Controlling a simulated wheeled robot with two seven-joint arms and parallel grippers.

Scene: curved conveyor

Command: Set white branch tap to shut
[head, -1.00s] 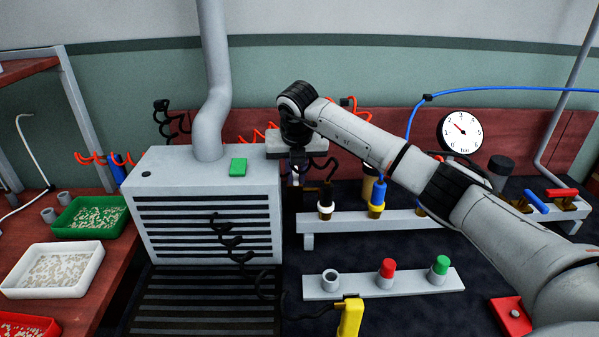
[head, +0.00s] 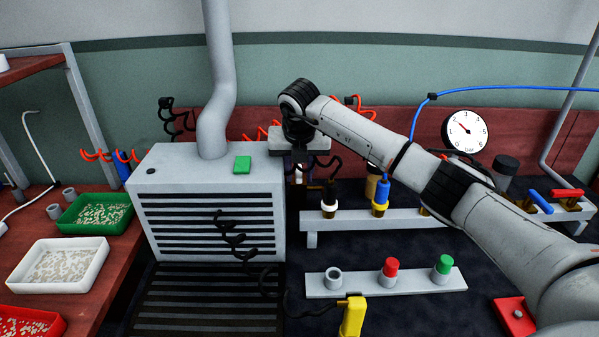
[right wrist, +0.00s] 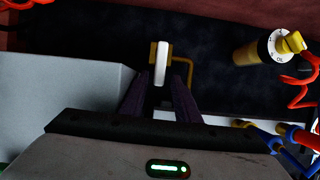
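The white branch tap shows in the right wrist view as an upright white lever (right wrist: 160,63) on a brass body with a bent brass pipe beside it. Its lower end lies between the tips of my right gripper (right wrist: 160,84), whose two dark fingers stand apart on either side. Contact with the lever cannot be told. In the head view my right gripper (head: 298,180) points down just right of the grey vented box, and a bit of white shows between its fingers. My left gripper is not in view.
The grey vented box (head: 210,185) stands close on the left. A raised rail (head: 345,220) with white-collared and yellow-collared fittings is on the right. A low rack (head: 365,283) with red and green caps lies in front. A gauge (head: 465,131) is at the back.

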